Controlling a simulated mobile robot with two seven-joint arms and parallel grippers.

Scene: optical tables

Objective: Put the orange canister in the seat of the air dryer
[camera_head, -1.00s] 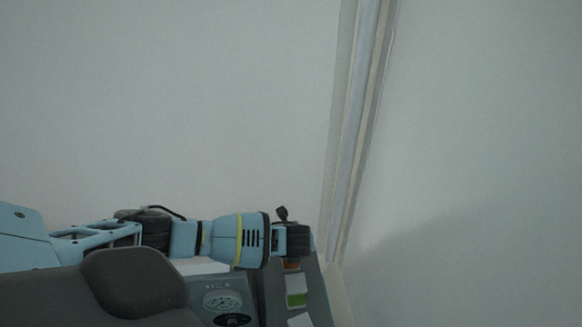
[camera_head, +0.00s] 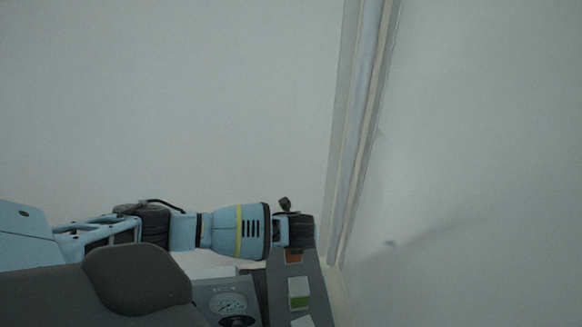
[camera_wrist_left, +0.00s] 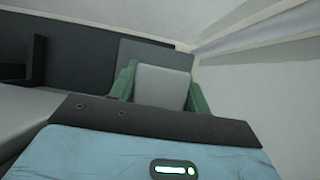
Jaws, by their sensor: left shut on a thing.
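My left gripper (camera_head: 301,231) is at the end of the blue arm in the head view, above a dark grey panel. In the left wrist view its green fingers (camera_wrist_left: 162,82) are shut on a pale grey block-like thing (camera_wrist_left: 162,88). I cannot tell whether this is part of the orange canister. A small orange patch (camera_head: 293,256) shows just below the gripper in the head view; I cannot tell what it belongs to. A grey device (camera_head: 210,291) with a round dial stands at the bottom; I cannot tell if it is the air dryer. No seat is visible. My right gripper is not in view.
The dark grey panel (camera_head: 314,284) carries a white and green patch (camera_head: 299,293). A pale wall (camera_head: 180,90) fills the upper left. A vertical strip (camera_head: 355,130) marks the corner with the right wall (camera_head: 480,120).

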